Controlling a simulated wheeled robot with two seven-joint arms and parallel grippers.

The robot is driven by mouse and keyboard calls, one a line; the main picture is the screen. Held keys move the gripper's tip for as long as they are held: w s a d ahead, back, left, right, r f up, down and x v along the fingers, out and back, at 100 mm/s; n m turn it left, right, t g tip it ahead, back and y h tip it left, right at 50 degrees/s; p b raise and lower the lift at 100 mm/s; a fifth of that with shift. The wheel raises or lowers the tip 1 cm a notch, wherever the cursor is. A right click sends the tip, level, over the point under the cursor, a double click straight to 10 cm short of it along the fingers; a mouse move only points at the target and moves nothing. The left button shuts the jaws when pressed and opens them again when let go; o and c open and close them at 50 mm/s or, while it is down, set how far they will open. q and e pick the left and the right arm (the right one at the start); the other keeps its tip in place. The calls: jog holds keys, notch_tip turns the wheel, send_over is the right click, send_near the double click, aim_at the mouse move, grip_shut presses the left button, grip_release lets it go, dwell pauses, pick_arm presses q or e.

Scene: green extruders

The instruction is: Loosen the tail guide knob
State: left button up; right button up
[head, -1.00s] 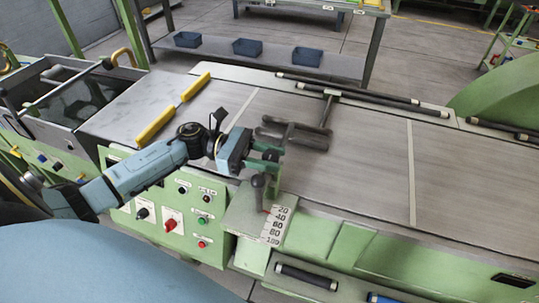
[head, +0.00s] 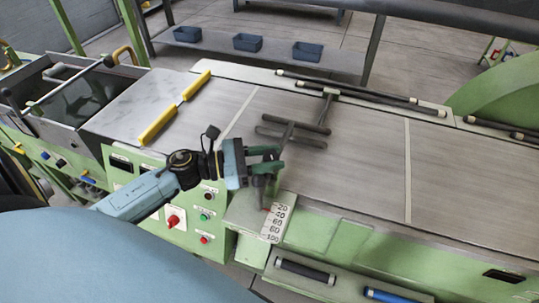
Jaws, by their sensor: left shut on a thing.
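My left gripper (head: 272,160) is over the front edge of the machine bed, at the inner end of the numbered scale. It is shut on the tail guide knob (head: 263,184), a small dark grey knob mostly hidden by the fingers. The tail guide (head: 294,134), dark parallel bars with a crosspiece, lies on the bed just beyond the gripper. The white scale plate (head: 274,224), marked 20 to 100, is just below the knob. My right gripper is not in view.
The green control panel (head: 190,228) with buttons and a red switch is left of the knob, under my arm. The bed right of the guide is clear.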

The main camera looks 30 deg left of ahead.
pick_arm(q)
jog(key=o, duration=1)
jog(key=b+v, duration=0.2)
jog(key=v, duration=1.1)
jog(key=shift+s+a+r+b, duration=0.1)
jog(key=shift+s+a+b, duration=0.1)
jog(key=shift+b, duration=0.1)
